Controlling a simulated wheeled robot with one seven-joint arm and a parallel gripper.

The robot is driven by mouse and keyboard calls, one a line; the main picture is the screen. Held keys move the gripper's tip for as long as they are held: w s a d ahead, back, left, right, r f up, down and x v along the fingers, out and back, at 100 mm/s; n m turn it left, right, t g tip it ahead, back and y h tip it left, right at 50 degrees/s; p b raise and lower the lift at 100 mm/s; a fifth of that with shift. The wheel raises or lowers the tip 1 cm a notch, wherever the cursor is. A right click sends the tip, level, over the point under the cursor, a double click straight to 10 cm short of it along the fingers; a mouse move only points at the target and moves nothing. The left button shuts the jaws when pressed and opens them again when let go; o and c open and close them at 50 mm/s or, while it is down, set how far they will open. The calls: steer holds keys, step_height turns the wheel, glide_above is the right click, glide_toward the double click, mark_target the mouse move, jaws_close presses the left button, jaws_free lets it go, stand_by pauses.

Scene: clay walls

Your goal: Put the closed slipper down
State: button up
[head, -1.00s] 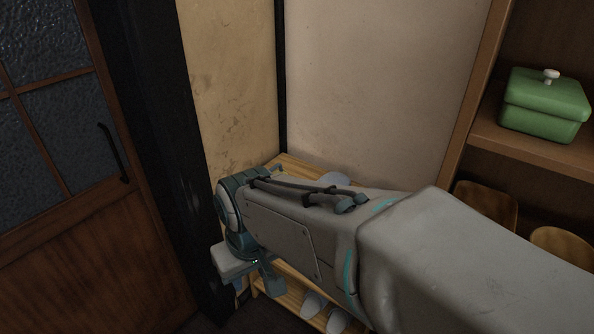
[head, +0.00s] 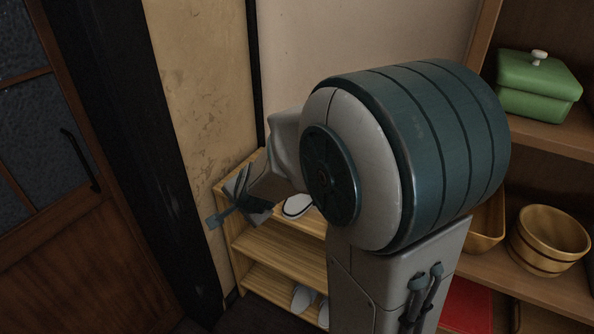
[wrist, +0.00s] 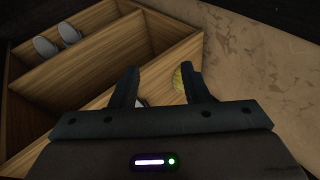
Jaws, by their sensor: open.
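A wooden slipper rack (head: 270,245) stands in the corner. A pale slipper with a dark rim (head: 298,206) lies on its top board, partly hidden by my arm. My gripper (head: 228,202) is at the left end of the top board. In the wrist view my gripper (wrist: 158,68) is open, its fingers apart over the top board. A yellowish patterned thing (wrist: 180,79) shows beside the right finger, and a small pale patch shows by the left finger. I cannot tell whether either is the closed slipper. Nothing is visibly clamped.
A pair of pale slippers (head: 303,298) lies on the lowest board; it also shows in the wrist view (wrist: 57,40). The middle board looks bare where visible. Right are shelves with a green lidded box (head: 538,88) and a wooden tub (head: 550,238). A dark post and door stand left.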

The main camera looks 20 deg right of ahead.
steer(key=w+d+f+m+h, duration=0.2)
steer(key=d+m+h, duration=0.2)
steer(key=m, duration=0.1)
steer(key=w+d+f+m+h, duration=0.2)
steer(key=d+m+h, duration=0.2)
steer(key=m+h, duration=0.1)
steer(key=w+d+f+m+t+h, duration=0.1)
steer(key=w+d+f+m+h, duration=0.1)
steer(key=d+m+h, duration=0.2)
steer(key=shift+w+m+h+b, duration=0.15)
steer(key=shift+m+h+b, duration=0.2)
steer(key=shift+m, duration=0.75)
steer(key=x, duration=1.3)
steer(key=shift+d+f, duration=0.2)
jaws_close()
